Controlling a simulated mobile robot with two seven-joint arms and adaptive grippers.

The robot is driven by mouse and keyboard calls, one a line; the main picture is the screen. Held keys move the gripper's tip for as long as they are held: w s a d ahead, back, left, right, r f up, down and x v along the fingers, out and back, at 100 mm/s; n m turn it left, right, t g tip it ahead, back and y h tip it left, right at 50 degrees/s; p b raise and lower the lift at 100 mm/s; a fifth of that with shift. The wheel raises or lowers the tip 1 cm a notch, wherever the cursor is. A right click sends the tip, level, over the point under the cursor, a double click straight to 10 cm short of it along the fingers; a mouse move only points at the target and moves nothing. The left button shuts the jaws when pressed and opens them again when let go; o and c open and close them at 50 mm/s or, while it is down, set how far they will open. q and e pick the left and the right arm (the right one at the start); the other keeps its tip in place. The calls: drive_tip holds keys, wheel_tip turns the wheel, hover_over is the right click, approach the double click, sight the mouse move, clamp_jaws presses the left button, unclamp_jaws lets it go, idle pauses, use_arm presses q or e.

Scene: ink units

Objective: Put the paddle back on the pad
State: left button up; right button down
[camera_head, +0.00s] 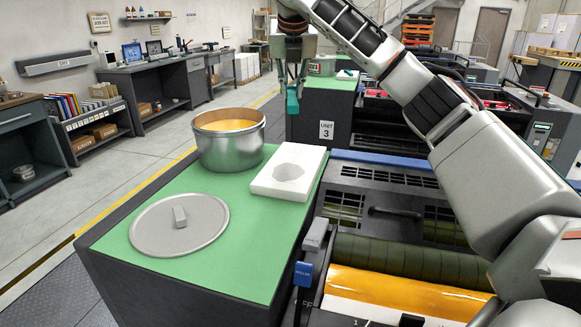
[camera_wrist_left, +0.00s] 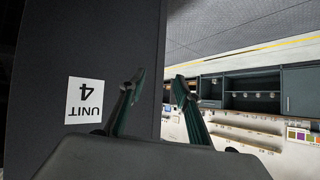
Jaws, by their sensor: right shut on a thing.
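The white pad (camera_head: 262,184), with a rounded hollow in its top, lies on the green top of the near cabinet (camera_head: 245,226). My right gripper (camera_head: 292,84) hangs above and beyond the pad, shut on the paddle (camera_head: 292,102). The paddle shows as a small teal piece pointing down, apart from the pad; the rest of it is hidden by the fingers. My left gripper (camera_wrist_left: 158,84) is open and empty in the left wrist view, beside a dark panel marked Unit 4 (camera_wrist_left: 85,100). It is out of the head view.
A metal pot (camera_head: 231,150) with orange ink stands left of the pad. Its round lid (camera_head: 150,229) lies flat nearer to me. A press with an orange-inked roller (camera_head: 400,292) stands right of the cabinet. Another green-topped unit, marked Unit 3 (camera_head: 326,130), is behind.

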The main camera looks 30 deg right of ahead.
wheel_tip(320, 180, down, 15)
drive_tip(key=b, duration=0.4)
wheel_tip(320, 180, down, 5)
drive_tip(key=shift+r+b, duration=0.1)
drive_tip(key=shift+b, duration=1)
drive_tip(key=c, duration=1.9)
unclamp_jaws()
